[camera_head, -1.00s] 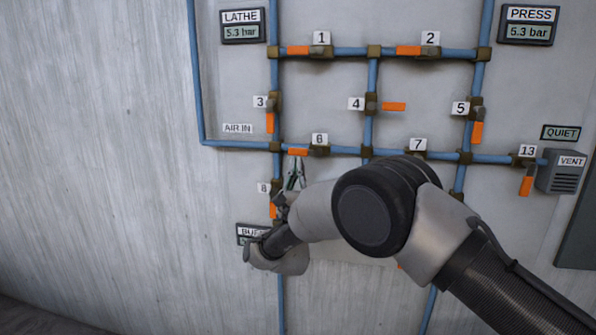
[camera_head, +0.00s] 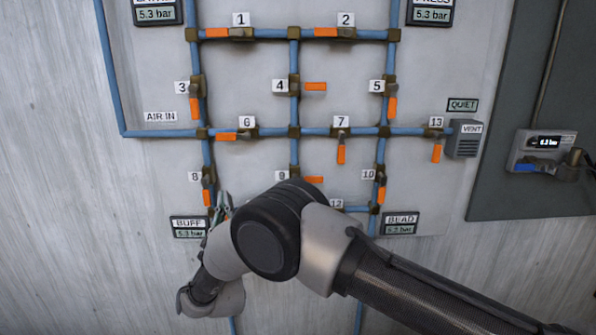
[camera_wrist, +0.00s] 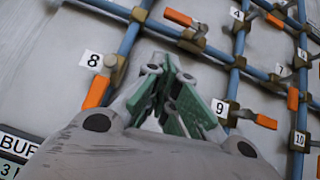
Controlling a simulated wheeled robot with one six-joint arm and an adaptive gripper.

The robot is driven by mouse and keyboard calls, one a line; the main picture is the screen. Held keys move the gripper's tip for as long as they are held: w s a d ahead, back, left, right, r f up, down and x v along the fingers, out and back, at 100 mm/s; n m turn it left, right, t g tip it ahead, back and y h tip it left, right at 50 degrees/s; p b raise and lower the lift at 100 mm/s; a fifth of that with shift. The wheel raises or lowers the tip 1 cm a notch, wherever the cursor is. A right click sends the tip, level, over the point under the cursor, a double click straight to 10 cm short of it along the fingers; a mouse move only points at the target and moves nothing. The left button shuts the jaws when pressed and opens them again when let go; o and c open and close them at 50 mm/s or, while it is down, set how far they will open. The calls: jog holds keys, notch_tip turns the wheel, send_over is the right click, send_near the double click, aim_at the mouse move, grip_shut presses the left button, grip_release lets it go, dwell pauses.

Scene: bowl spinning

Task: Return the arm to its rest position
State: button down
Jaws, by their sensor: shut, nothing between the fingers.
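My arm (camera_head: 330,250) reaches in from the lower right in the head view, bent at a black joint in front of the lower panel. My gripper (camera_head: 223,199) is small and partly hidden there, near valve 8 (camera_head: 207,190) and above the wrist. In the wrist view my gripper (camera_wrist: 168,78) is shut, its green-padded fingers together with nothing between them. It points up toward the panel, between the valve 8 tag (camera_wrist: 91,60) and the valve 9 tag (camera_wrist: 219,107). I see no clear contact with pipes or handles.
The wall panel (camera_head: 262,75) carries blue pipes and numbered valves with orange handles. Handles 4 (camera_head: 315,86), 7 (camera_head: 341,154) and 13 (camera_head: 436,153) lie across their pipes. A grey board (camera_head: 505,185) with a gauge unit (camera_head: 545,148) stands right. Bare wall (camera_head: 60,220) is left.

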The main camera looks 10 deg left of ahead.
jog(key=a+f+n+g+y, duration=0.1)
jog(key=a+f+n+g, duration=0.2)
jog(key=f+n+g, duration=0.65)
jog(key=a+f+n+g+y, duration=0.1)
jog(key=a+f+n+g, duration=0.4)
jog(key=f+n, duration=0.6)
jog(key=s+d+r+n+g+h, duration=0.25)
jog(key=d+r+n, duration=0.3)
jog(key=d, duration=1.05)
jog(key=s+d+r+n+g+h, duration=0.2)
jog(key=d+r+n+g+h, duration=0.35)
jog(key=d, duration=0.95)
jog(key=s+d+r+n+g+h, duration=0.15)
jog(key=d+r+n, duration=0.45)
jog(key=d, duration=1)
jog(key=s+d+r+m+t, duration=0.1)
jog(key=s+d+r, duration=0.4)
jog(key=d, duration=0.5)
jog(key=s+d+r+m+t+h, duration=0.1)
jog(key=s+d+r+m, duration=0.2)
jog(key=s+d+r, duration=0.3)
jog(key=s+d+r+m+t, duration=0.1)
jog(key=s+d+r+m, duration=0.2)
jog(key=d, duration=1.1)
jog(key=s+r, duration=0.2)
jog(key=s, duration=0.1)
jog(key=shift+s+r, duration=0.15)
